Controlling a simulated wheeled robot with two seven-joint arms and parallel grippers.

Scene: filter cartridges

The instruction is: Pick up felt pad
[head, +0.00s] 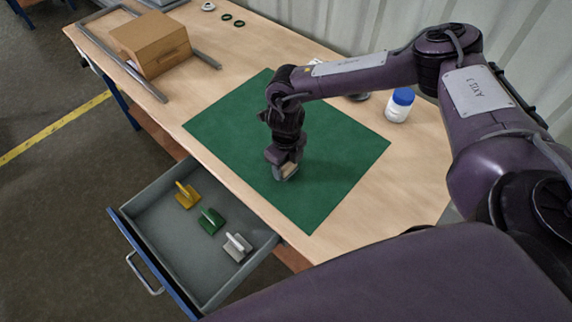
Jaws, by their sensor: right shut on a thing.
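My right gripper (284,163) points down over the green mat (225,125). It is shut on a small beige and grey piece, which looks like the felt pad (289,171). The fingers hide much of this piece. It is at or just above the mat; I cannot tell whether it touches. My left gripper is not in view.
An open grey drawer (168,242) below the table's front edge holds a yellow (187,195), a green (211,221) and a pale grey (237,247) piece with upright fins. A white jar with a blue lid (399,105) stands right of the mat. A cardboard box (151,44) stands far left.

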